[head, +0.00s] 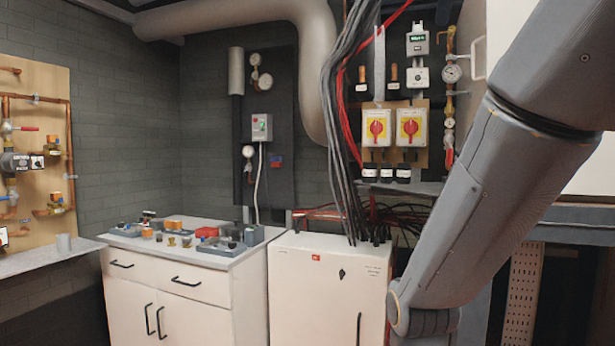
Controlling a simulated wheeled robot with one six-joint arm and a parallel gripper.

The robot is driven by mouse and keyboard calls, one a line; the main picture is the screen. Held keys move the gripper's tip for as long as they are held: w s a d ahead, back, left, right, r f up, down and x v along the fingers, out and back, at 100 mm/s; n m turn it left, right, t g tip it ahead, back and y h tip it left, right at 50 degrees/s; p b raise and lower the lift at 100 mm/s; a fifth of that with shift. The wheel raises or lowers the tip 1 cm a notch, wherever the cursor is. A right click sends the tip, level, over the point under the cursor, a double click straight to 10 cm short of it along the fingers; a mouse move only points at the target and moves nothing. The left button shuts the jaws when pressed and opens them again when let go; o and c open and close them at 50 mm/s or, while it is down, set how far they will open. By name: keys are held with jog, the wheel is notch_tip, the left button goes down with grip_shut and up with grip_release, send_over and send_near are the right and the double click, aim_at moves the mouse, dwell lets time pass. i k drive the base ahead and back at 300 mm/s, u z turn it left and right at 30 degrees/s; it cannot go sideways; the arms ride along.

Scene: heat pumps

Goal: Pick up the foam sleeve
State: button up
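A longer grey sleeve-like cylinder (236,70) is upright on the dark wall panel, around or over a pipe there. My gripper is not in view.
A white cabinet (195,290) bears trays and several small fittings on its worktop (188,222). A white box (325,285) with cables entering its top stands right of it. A wooden board (30,115) with pipes and valves rises behind the left ledge (40,262).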

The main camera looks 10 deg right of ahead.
aim_at(369, 168)
jog(key=u, duration=0.8)
jog(key=i, duration=0.95)
jog(key=z, duration=0.2)
